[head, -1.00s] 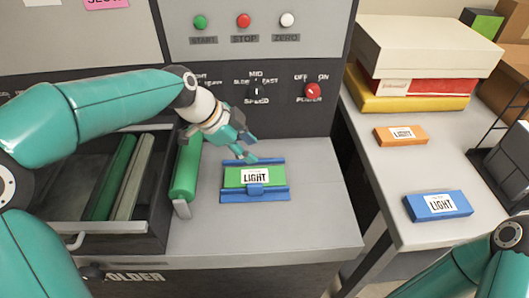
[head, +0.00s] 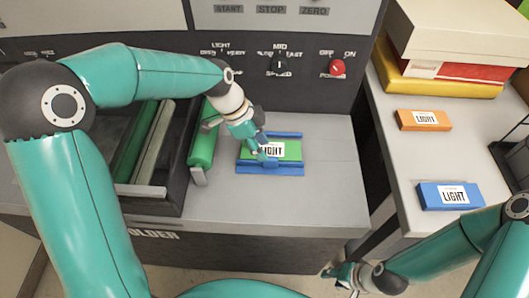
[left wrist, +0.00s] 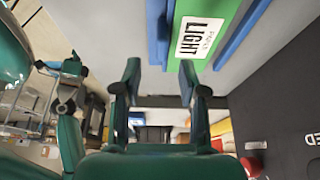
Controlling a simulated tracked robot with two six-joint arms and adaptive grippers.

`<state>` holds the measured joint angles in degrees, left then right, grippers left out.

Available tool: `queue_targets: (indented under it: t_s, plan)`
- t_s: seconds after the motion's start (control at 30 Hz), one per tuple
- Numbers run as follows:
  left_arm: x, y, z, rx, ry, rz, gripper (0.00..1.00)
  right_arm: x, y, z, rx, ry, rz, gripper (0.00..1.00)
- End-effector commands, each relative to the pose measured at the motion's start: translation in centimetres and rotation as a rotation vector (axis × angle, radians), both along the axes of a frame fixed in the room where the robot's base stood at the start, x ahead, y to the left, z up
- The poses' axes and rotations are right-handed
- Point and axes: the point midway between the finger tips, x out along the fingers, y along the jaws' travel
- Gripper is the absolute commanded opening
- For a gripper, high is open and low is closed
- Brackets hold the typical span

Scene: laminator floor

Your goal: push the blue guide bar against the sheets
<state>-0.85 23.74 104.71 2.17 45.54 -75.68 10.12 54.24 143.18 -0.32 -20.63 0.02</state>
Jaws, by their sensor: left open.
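A green stack of sheets (head: 288,150) with a white LIGHT label lies on the grey machine top, between two blue bars. The front blue guide bar (head: 290,170), with a small raised tab, runs along the near edge of the sheets. In the left wrist view, the open left gripper (left wrist: 160,82) is close to the guide bar (left wrist: 158,25) and the sheets (left wrist: 205,35). My right gripper (head: 338,273) is at the bottom, its jaws unclear.
A green roller (head: 203,140) stands left of the sheets, beside an open drawer (head: 147,191) with rollers. A control panel with a red power knob (head: 337,67) rises behind.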

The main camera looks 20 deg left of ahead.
Motion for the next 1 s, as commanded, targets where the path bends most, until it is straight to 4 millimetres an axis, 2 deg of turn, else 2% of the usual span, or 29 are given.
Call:
queue_targets:
  t_s: [0.1, 0.3, 0.7, 0.77, 0.97, 1.0]
  plan:
    - [0.2, -0.9, -2.0, 0.000, 0.005, -0.002, 0.42, 0.0, 0.0, 0.5, 0.000, 0.000, 0.000, 0.40]
    - [0.5, -1.7, -4.2, 0.000, 0.001, 0.001, 0.42, 0.0, 0.0, 0.9, 0.000, 0.000, 0.000, 0.40]
    - [0.6, -2.0, -4.9, -0.001, -0.001, 0.000, 0.42, 0.0, 0.0, 0.9, 0.000, 0.000, 0.000, 0.40]
    - [0.6, -2.0, -4.9, -0.001, -0.001, 0.000, 0.33, 0.0, 0.0, 0.9, 0.000, 0.000, 0.000, 0.40]
    - [0.6, -2.0, -4.9, -0.001, 0.000, 0.000, 0.00, 0.0, 0.0, 0.9, 0.000, 0.000, 0.000, 0.40]
    - [0.6, -2.0, -4.9, 0.000, 0.000, -0.001, 0.00, 0.0, 0.0, 0.9, 0.000, 0.000, 0.000, 0.40]
